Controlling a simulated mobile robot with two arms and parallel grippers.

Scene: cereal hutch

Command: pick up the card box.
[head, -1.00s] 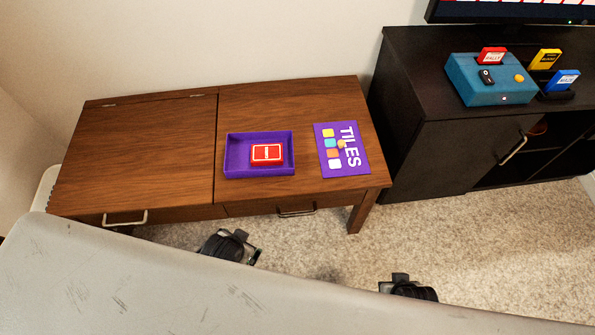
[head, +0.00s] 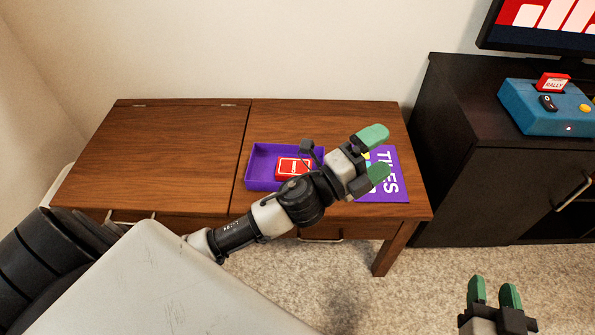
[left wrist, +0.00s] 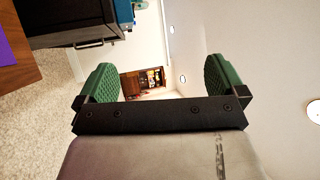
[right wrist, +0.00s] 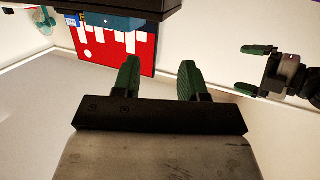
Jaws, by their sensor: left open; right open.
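The card box (head: 290,168) is small and red with a white border and lies flat inside an open purple box tray (head: 262,155) on the wooden desk. My left forearm crosses in front of the tray's right part and hides some of it. My left gripper (head: 376,155) has green fingertips, is open and empty, and hovers over the purple TILES lid (head: 390,190), to the right of the card box. My right gripper (head: 495,294) is open and empty, low at the right, in front of the desk and cabinet. Neither wrist view shows the card box.
The wooden desk (head: 180,150) has a clear left half with a hinged panel. A dark cabinet (head: 465,150) stands to its right, with a blue console (head: 545,108) holding a red cartridge and a screen (head: 545,22) above. Carpet lies in front.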

